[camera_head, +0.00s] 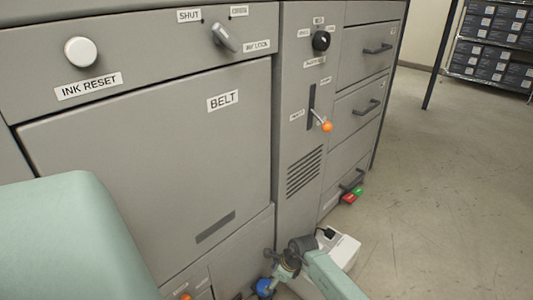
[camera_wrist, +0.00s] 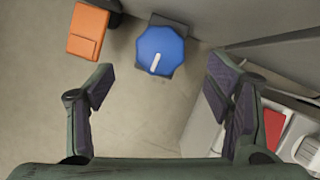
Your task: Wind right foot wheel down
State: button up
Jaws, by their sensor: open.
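A blue eight-sided wheel (camera_wrist: 160,48) with a white pointer mark sits low over the floor in the wrist view, on a dark grey base. It also shows partly at the bottom edge of the head view (camera_head: 265,287), behind my gripper. My gripper (camera_wrist: 160,78) is open and empty. Its two fingers are spread to the left and right, with the wheel between and beyond them, apart from both. In the head view my gripper (camera_head: 281,268) is low by the machine's foot. No label by the wheel is readable.
The grey machine front (camera_head: 150,160) rises beside the wheel. An orange block (camera_wrist: 87,32) lies left of the wheel. A white box (camera_head: 340,248) stands on the floor near my arm, with red and green parts (camera_head: 352,195) beyond it. Open floor (camera_head: 455,190) lies to the right.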

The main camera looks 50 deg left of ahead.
aim_at(265, 285)
jog(key=b+x, duration=0.1)
jog(key=x, duration=0.5)
jog(key=shift+a+f, duration=0.15)
jog(key=shift+f, duration=0.15)
jog(key=c, duration=1.2)
jog(key=shift+o, duration=0.2)
